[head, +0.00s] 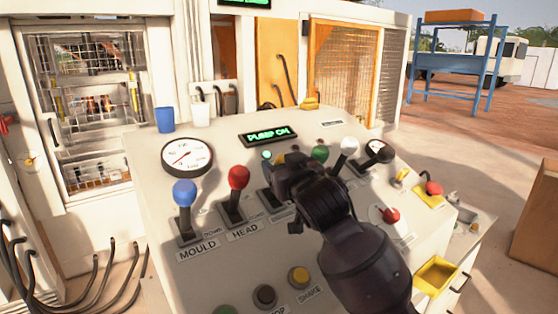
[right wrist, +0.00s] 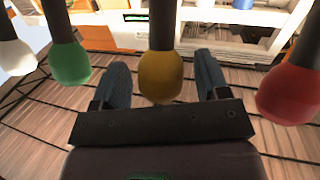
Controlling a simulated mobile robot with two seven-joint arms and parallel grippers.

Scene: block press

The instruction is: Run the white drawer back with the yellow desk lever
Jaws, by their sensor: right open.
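The yellow desk lever shows in the right wrist view as a yellow knob (right wrist: 160,76) on a dark stem, between the two open fingers of my right gripper (right wrist: 162,68). Gaps show on both sides of the knob. In the head view my right gripper (head: 284,172) is over the middle of the lever row and hides most of this lever. I cannot make out the white drawer for certain in either view. My left gripper is not in view.
Beside the yellow lever stand a green lever (head: 320,153) and a red lever (head: 239,178). A blue lever (head: 185,193) and a white lever (head: 348,146) are farther out. A display (head: 268,135) reads "PUMP ON". A yellow tray (head: 436,275) is at the desk's right.

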